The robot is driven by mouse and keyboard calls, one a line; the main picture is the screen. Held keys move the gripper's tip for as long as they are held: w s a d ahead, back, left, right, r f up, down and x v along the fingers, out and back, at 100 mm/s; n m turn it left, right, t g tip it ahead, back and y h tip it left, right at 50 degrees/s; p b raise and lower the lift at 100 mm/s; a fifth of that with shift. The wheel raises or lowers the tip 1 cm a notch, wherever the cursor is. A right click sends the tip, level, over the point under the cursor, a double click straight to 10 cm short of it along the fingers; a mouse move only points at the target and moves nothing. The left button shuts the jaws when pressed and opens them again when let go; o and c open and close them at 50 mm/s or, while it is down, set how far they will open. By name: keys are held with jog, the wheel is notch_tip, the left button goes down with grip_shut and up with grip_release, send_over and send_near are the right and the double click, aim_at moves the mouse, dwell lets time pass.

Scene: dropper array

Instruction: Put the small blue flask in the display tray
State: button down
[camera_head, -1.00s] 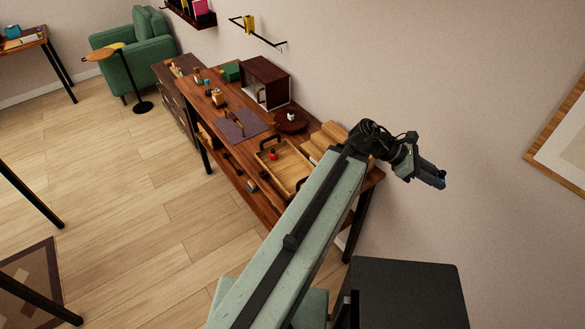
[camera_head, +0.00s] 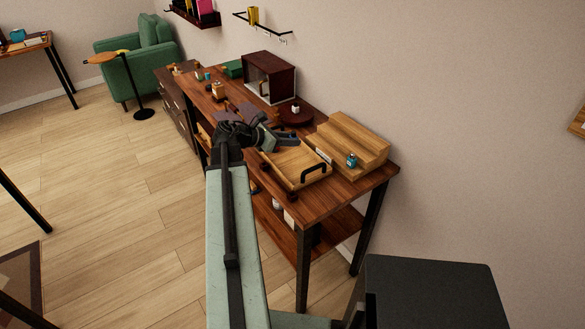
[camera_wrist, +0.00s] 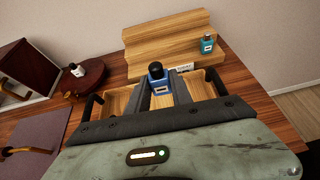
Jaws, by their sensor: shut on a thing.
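In the wrist view a small blue flask (camera_wrist: 157,87) with a black cap and pale label is upright between the fingers of my gripper (camera_wrist: 160,84). My gripper is shut on it. In the head view my gripper (camera_head: 288,138) is above the far end of a wooden tray with black handles (camera_head: 318,172); I cannot make out the flask there. The tray (camera_wrist: 210,80) shows on both sides of the fingers. Behind it is a stepped wooden stand (camera_head: 350,130) with a small label (camera_wrist: 185,68) at its front. A teal flask (camera_head: 351,160) stands on its lower step.
A dark round board (camera_head: 297,116) with a small white bottle (camera_wrist: 77,70) and a dark red open cabinet (camera_head: 270,76) stand farther along the table. A purple mat (camera_wrist: 40,127) lies left of the tray in the wrist view. The wall is behind the stand.

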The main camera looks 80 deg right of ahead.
aim_at(289, 168)
jog(key=f+b, duration=1)
jog(key=shift+w+f, duration=0.35)
jog(key=shift+r, duration=0.25)
jog(key=shift+f, duration=0.25)
jog(key=c, duration=1.1)
grip_release()
jog(key=shift+r, duration=0.1)
jog(key=shift+c, duration=0.2)
jog(key=shift+r, duration=0.15)
